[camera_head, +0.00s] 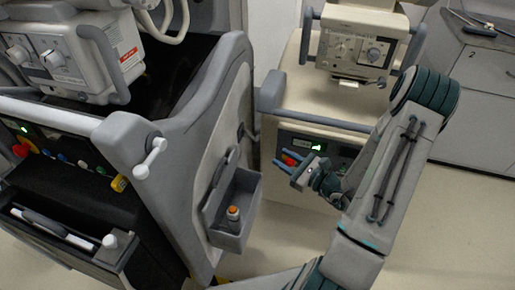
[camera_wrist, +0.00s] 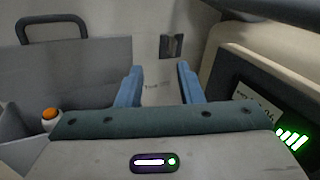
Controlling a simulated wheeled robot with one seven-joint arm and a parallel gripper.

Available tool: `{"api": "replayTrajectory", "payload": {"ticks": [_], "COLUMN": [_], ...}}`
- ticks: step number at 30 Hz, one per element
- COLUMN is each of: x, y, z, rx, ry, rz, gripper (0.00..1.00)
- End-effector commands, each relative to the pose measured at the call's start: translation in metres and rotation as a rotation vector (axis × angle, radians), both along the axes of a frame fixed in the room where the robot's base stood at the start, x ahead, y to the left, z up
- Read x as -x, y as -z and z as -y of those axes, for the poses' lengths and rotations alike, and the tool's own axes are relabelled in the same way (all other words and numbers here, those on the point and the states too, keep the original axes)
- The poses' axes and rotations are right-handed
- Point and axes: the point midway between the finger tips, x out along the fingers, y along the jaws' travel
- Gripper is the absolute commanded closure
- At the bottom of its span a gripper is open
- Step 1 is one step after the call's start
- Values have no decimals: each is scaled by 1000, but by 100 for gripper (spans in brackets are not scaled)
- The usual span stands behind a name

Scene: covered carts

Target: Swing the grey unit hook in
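My gripper (camera_head: 280,158) is in front of the right side panel of the large grey unit (camera_head: 232,110), with its two blue fingers pointing left towards it. In the wrist view my gripper (camera_wrist: 159,72) is open, with nothing between the fingers. A small dark bracket (camera_wrist: 172,46), which may be the hook, is on the pale panel beyond the fingertips, apart from them. It seems to show as a small dark mark (camera_head: 240,129) in the head view. Its exact swing position is too small to tell.
A grey side bin (camera_head: 226,236) with a raised handle (camera_wrist: 50,22) holds an orange-capped bottle (camera_head: 233,213), left of my gripper. A beige cart (camera_head: 290,95) with a green-lit panel (camera_wrist: 291,137) stands close on the right. Floor shows between the carts.

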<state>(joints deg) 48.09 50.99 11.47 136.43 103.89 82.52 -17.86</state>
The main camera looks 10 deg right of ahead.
Motion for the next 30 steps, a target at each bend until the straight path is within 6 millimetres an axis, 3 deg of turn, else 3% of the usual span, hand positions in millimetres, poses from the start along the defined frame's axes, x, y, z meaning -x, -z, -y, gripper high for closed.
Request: {"api": "replayTrajectory", "payload": {"ticks": [2, 8, 21, 30], "x": [-1, -11, -85, -116], "y": [14, 16, 17, 16], "z": [8, 7, -41, -60], "rx": [-23, -31, -30, -30], "ry": [47, 69, 65, 68], "rz": [-9, -11, -11, -11], "gripper": [66, 66, 66, 66]}}
